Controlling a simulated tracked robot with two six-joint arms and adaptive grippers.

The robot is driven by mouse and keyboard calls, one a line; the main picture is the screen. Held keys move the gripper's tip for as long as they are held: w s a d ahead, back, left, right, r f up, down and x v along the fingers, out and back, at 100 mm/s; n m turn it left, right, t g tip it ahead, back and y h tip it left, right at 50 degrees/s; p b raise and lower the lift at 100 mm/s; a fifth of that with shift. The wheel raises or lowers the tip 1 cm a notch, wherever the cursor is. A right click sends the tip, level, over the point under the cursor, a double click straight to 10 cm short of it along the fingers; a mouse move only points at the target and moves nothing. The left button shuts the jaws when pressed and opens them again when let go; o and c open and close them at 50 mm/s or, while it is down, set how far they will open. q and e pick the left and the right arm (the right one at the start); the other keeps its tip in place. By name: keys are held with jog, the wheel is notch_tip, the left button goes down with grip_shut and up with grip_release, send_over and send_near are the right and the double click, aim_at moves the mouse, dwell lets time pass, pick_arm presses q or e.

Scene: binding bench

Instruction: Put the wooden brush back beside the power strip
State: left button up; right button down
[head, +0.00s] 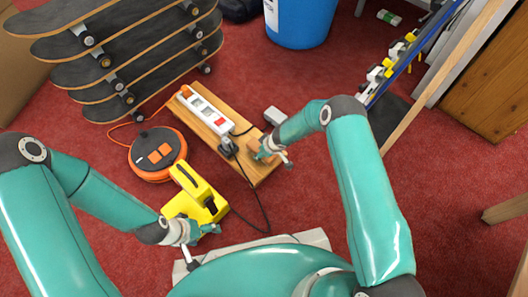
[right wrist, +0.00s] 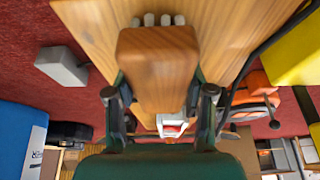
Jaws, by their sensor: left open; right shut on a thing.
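The wooden brush (right wrist: 158,65) is a brown block with pale bristle tufts at one end, in the right wrist view. My right gripper (right wrist: 160,105) is shut on it, one finger on each side. In the head view the right gripper (head: 270,152) is over the right end of a wooden board (head: 262,174), and a little of the brush (head: 253,147) shows beside it. I cannot tell whether the brush touches the board. The white power strip (head: 207,111) lies on the board, left of the brush. My left gripper (head: 199,240) is open and empty, near a yellow tool.
The yellow tool (head: 195,195) and an orange-black cable reel (head: 157,153) lie left of the board. A black cable (head: 253,190) runs past the board. A grey block (head: 275,116) sits behind the right gripper. Skateboards (head: 120,45) are stacked behind; a blue bin (head: 300,22) stands at the back.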

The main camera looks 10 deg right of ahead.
jog(key=shift+f, duration=0.1)
jog(key=shift+c, duration=2.1)
grip_release()
